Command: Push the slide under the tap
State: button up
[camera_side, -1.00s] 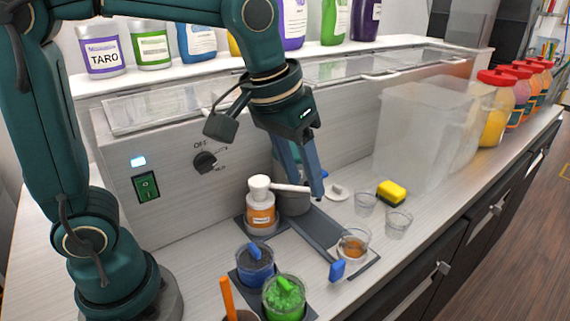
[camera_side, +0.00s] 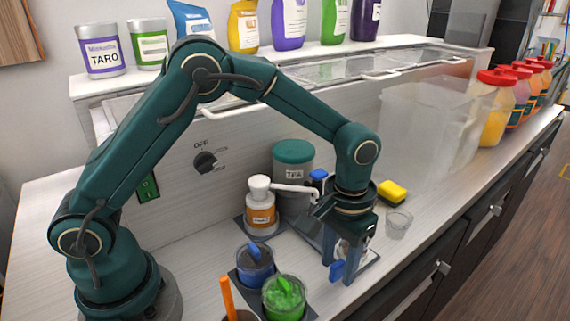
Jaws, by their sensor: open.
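The tea dispenser (camera_side: 293,178), a grey container with a green lid and a TEA label, stands behind the slide, with its blue tap (camera_side: 318,175) on its right. The slide's dark track runs from the dispenser toward the front right. The slide's blue handle (camera_side: 337,271) shows at the front end. A clear cup on the slide is mostly hidden behind my fingers. My gripper (camera_side: 341,268) is open and points down at the front end, its fingers close around the blue handle. I cannot tell whether they touch it.
A white-capped pump bottle (camera_side: 260,208) stands left of the track, its spout reaching toward it. Tubs of blue (camera_side: 255,265) and green (camera_side: 284,297) contents stand at the front left. An empty clear cup (camera_side: 399,222) and a yellow sponge (camera_side: 392,191) lie to the right.

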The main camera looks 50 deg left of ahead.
jog(key=shift+f, duration=0.4)
grip_shut()
jog(key=shift+r, duration=0.1)
dwell(1.1)
